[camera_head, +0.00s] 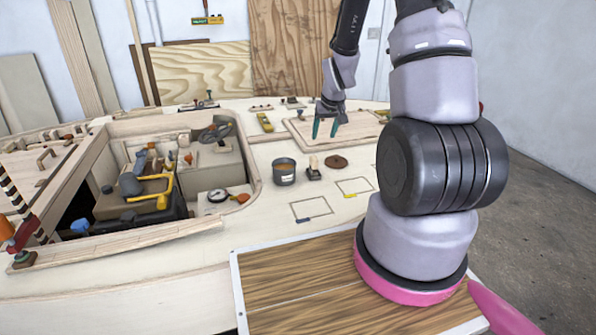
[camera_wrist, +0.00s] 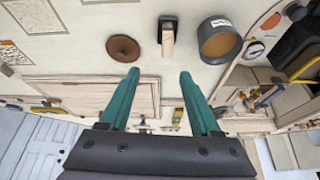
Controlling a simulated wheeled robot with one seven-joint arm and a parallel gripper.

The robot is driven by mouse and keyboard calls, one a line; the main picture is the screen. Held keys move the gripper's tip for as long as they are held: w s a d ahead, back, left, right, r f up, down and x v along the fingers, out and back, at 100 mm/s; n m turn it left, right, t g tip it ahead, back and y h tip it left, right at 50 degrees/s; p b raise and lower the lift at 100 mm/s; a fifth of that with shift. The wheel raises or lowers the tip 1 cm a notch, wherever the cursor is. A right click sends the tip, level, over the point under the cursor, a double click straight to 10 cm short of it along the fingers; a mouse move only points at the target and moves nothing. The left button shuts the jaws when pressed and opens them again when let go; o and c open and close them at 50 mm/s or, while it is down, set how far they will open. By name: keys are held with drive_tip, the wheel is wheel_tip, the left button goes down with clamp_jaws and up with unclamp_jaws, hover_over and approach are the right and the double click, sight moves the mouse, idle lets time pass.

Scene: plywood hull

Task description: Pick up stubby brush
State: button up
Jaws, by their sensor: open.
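What looks like the stubby brush (camera_head: 314,170) stands on the pale plywood deck, a small dark base with a light upright part. It also shows in the wrist view (camera_wrist: 168,42), at the top middle, ahead of my fingertips. My gripper (camera_head: 325,134) hangs above the deck behind the brush in the head view. Its two teal fingers are apart and empty in the wrist view (camera_wrist: 160,76). The brush is clear of the fingers, and nothing hides it.
A grey pot (camera_head: 284,173) with orange-brown contents stands close left of the brush, and a brown disc (camera_head: 336,161) lies close right. Outlined rectangles (camera_head: 311,209) mark the deck in front. An open well (camera_head: 167,231) with tools lies left. A low wooden panel (camera_head: 302,132) lies behind.

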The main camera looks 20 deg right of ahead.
sight(315, 159)
drive_tip(key=shift+n, duration=0.3)
drive_tip(key=f, duration=0.3)
drive_tip(key=w+a+f, duration=0.1)
drive_tip(key=f, duration=0.2)
drive_tip(key=w+f, duration=0.1)
drive_tip(key=f, duration=0.2)
drive_tip(key=shift+w+a+f, duration=0.15)
drive_tip(key=shift+w+a, duration=0.05)
drive_tip(key=shift+a, duration=0.1)
drive_tip(key=shift+x, duration=3)
drive_tip(key=shift+w+d, duration=0.1)
drive_tip(key=shift+w, duration=0.1)
clamp_jaws()
